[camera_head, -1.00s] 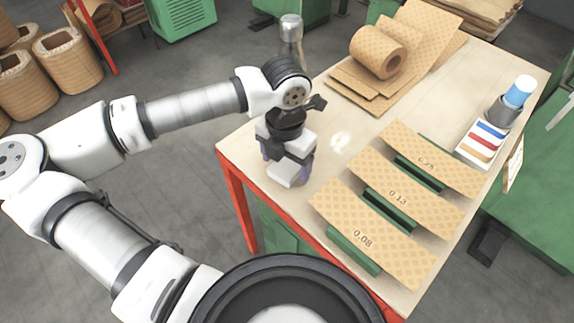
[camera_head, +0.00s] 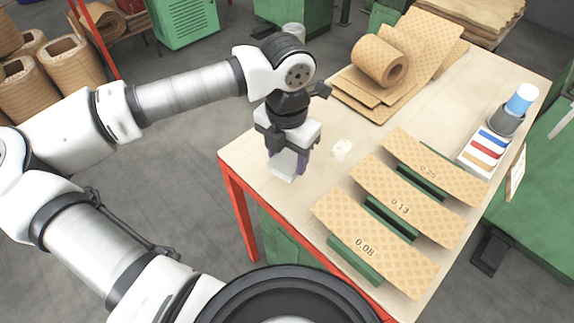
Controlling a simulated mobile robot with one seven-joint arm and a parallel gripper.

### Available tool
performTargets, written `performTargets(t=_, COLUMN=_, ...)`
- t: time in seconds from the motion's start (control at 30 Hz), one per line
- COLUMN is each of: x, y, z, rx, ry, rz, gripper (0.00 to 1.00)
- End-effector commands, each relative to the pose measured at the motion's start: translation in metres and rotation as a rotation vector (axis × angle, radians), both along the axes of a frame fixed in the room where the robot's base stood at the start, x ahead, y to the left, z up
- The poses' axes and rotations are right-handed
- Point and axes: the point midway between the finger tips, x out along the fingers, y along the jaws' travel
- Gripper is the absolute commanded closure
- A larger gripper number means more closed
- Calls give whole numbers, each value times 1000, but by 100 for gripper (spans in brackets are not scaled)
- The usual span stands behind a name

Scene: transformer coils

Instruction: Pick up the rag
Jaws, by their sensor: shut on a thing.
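My gripper (camera_head: 287,168) points down above the near left part of the wooden tabletop (camera_head: 265,165).
Several patterned tan strips (camera_head: 372,242) lie on green supports at the right front. A tan roll (camera_head: 379,62) rests on sheets at the back. A grey cup with a blue top (camera_head: 507,117) stands by coloured blocks (camera_head: 484,146) at the right. A metal bottle (camera_head: 293,30) is mostly hidden behind my arm.

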Motion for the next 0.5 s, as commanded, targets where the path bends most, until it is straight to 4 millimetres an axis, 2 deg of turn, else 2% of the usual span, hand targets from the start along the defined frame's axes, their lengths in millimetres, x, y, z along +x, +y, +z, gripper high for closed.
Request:
performTargets(t=0.1, x=1, y=0, z=32, rx=2, ry=-5, rz=2, gripper=68)
performTargets(t=0.3, x=1, y=0, z=85, rx=1, ry=-3, rz=2, gripper=68)
performTargets(t=0.5, x=0, y=0, z=124, rx=1, ry=-2, rz=0, gripper=68)
